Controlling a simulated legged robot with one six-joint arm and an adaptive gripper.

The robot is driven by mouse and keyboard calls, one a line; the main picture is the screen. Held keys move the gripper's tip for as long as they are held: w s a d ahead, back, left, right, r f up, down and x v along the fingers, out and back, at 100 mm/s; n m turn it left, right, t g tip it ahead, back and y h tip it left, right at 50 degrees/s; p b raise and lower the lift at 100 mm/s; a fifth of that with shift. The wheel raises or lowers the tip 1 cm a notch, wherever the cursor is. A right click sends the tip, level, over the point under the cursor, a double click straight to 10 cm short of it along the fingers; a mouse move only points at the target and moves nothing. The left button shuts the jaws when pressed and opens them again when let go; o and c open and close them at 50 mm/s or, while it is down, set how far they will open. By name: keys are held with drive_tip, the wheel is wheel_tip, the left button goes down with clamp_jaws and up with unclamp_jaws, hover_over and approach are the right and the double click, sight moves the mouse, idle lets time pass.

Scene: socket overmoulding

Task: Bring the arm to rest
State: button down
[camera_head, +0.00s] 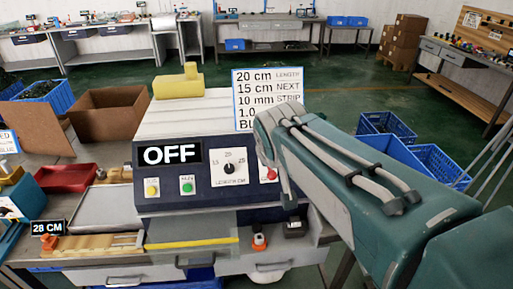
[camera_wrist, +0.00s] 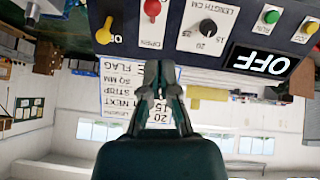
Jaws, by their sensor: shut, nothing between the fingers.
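My gripper (camera_wrist: 160,72) shows in the wrist view with its fingers together and nothing between them. It points toward the dark blue control panel (camera_wrist: 225,15), which appears upside down there. In the body view, my green and grey arm reaches from the lower right and ends in front of the panel's right side; the fingers are hidden there. The machine's display (camera_head: 169,154) reads OFF. The panel has a length dial (camera_head: 229,168), a yellow button (camera_head: 152,187) and a green button (camera_head: 187,184). A red-topped lever (camera_head: 271,174) is close beside my arm.
A sign with lengths (camera_head: 268,90) stands on the machine's top, near a yellow block (camera_head: 178,83). A cardboard box (camera_head: 113,112) and red tray (camera_head: 67,178) lie on the left. Blue crates (camera_head: 440,163) stand behind my arm. Green floor is open behind the machine.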

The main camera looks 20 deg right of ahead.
drive_tip(key=s+a+f+y, duration=0.1)
drive_tip(key=s+a+f, duration=0.1)
drive_tip(key=s, duration=0.2)
drive_tip(key=s+a+f+g, duration=0.1)
drive_tip(key=s+a, duration=0.1)
drive_tip(key=s, duration=0.3)
drive_tip(key=s+a+f+n+y, duration=0.1)
drive_tip(key=s+a+f, duration=0.1)
drive_tip(key=s+a, duration=0.1)
drive_tip(key=shift+s+f+g+y, duration=0.3)
drive_tip(key=shift+s+f+g, duration=0.1)
drive_tip(key=shift+s, duration=0.25)
